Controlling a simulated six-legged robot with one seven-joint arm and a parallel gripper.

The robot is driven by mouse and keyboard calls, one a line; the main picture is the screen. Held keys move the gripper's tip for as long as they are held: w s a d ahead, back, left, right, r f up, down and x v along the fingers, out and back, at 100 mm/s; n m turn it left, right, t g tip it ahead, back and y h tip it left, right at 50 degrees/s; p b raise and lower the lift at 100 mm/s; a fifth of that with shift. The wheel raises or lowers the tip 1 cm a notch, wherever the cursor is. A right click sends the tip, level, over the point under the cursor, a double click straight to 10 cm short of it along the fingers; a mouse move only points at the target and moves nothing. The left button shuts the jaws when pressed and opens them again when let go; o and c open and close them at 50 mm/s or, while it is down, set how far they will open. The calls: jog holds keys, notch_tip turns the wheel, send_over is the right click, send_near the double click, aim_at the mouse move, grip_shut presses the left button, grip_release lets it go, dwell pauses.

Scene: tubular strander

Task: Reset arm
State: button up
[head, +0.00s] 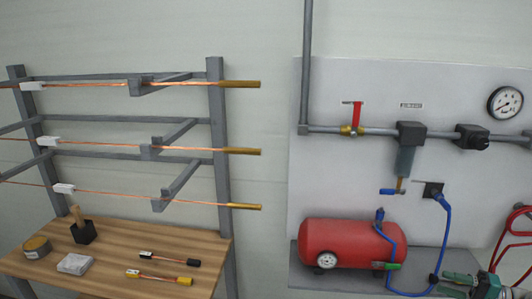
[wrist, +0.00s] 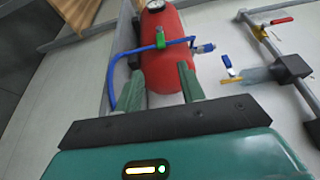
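My gripper shows in the wrist view (wrist: 162,80), with its two green fingers apart and nothing between them. Past the fingers lies the red air tank (wrist: 163,70), with the blue hose (wrist: 128,95) running close to the left finger. I cannot tell whether the finger touches the hose. In the head view my gripper (head: 465,283) is at the bottom right corner, partly cut off by the edge, right of the red tank (head: 345,245).
A grey panel carries a pipe with a red-handled valve (head: 353,118), a filter (head: 408,150) and a gauge (head: 505,103). Left, a rack (head: 218,130) holds copper wires above a wooden table (head: 190,245) with small items. Red tubing (head: 512,240) stands at the right edge.

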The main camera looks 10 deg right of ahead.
jog(key=w+a+r+n+g+h, duration=0.1)
jog(key=a+r+g+h, duration=0.2)
jog(key=a, duration=0.6)
jog(key=w+a+r+n+g, duration=0.1)
jog(key=a+r+g, duration=0.25)
jog(key=a, duration=0.45)
jog(key=w+a+r+n+g+h, duration=0.1)
jog(key=w+a+r+g+h, duration=0.2)
jog(key=a, duration=0.6)
jog(key=s+a+r+n+t+h, duration=0.2)
jog(key=s+a+r+h, duration=0.1)
jog(key=s+a, duration=0.5)
jog(key=s+a+r+n+t+h, duration=0.2)
jog(key=s+a+h, duration=0.3)
jog(key=s+a, duration=0.3)
jog(key=shift+s+r+n, duration=0.2)
jog(key=shift+r+n, duration=0.2)
